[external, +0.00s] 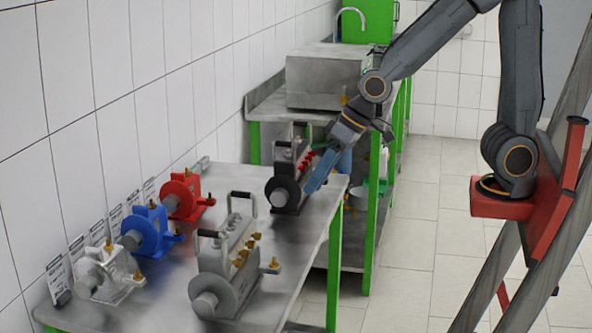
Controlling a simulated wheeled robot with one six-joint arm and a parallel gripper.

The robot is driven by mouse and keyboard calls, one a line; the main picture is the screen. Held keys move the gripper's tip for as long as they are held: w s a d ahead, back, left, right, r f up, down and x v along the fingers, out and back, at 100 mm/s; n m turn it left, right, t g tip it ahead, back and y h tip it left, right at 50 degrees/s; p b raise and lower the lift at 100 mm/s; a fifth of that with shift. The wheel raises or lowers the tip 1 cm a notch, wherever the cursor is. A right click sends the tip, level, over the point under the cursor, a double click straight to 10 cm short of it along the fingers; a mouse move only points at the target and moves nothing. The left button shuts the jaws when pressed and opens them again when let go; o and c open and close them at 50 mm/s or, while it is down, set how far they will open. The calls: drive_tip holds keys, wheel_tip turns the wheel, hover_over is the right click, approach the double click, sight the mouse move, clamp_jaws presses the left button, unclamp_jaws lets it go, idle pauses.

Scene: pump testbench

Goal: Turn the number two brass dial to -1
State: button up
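A grey pump (222,290) with a black carry handle stands at the table's near right. Several small brass dials (243,253) sit in a row along its right side, and another brass piece (273,265) sticks out lower right. I cannot read any numbers, so I cannot tell which dial is number two or its setting. My gripper (318,178) points down at the right side of a darker pump (283,192) with red dials (305,163), farther back. It is apart from the grey pump's brass dials. Its fingers are too small to tell open from shut.
White, blue (148,232) and red (182,196) pumps with brass fittings stand along the wall on the left of the metal table (170,270). A second bench with a metal box (325,78) and a tap stands behind.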

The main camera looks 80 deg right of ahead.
drive_tip(key=s+d+g+h, duration=0.1)
drive_tip(key=s+d+g, duration=0.1)
drive_tip(key=s+d, duration=0.2)
drive_tip(key=shift+s+d+r+n, duration=0.2)
drive_tip(key=shift+d+r+n, duration=0.1)
drive_tip(key=shift+d, duration=0.75)
drive_tip(key=s+d+f+g+h, duration=0.1)
drive_tip(key=s+d+f+g, duration=0.1)
drive_tip(key=s+d+f, duration=0.4)
wheel_tip(320, 180, down, 4)
drive_tip(key=shift+s+d+f, duration=0.1)
drive_tip(key=shift+s+d, duration=0.2)
drive_tip(key=shift+d, duration=0.5)
